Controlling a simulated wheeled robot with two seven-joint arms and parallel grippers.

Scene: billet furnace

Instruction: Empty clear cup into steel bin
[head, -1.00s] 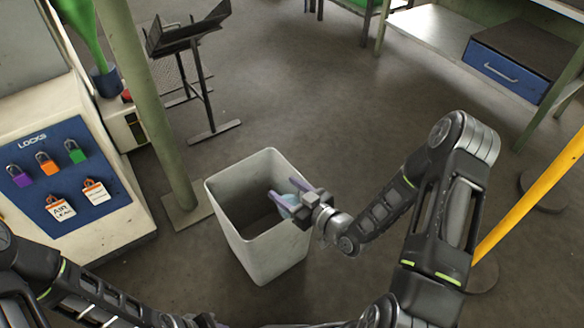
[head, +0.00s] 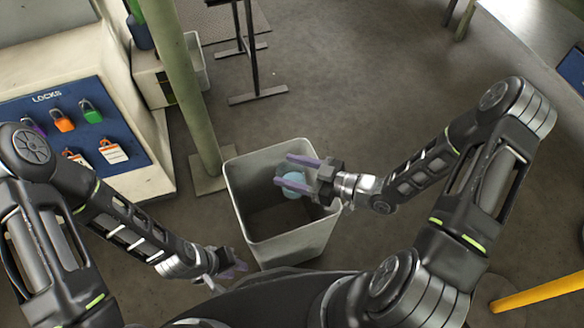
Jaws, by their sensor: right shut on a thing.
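The steel bin (head: 290,248) stands on the floor in front of me, upright and open at the top. My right gripper (head: 297,174) is over the bin's opening, at its right rim, with its fingers pointing left. It is shut on the clear cup (head: 293,184), which looks pale blue between the purple fingers. The cup is partly hidden by the fingers, and I cannot tell its tilt or what is in it. My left gripper (head: 236,270) is low, beside the bin's lower left side. Its fingers are small and partly hidden, so its opening is unclear.
A green post (head: 178,80) on a floor plate stands just behind the bin's left side. A blue lock board (head: 85,125) is on a cabinet at the left. A yellow rail (head: 545,291) is at the lower right. The floor behind and right of the bin is clear.

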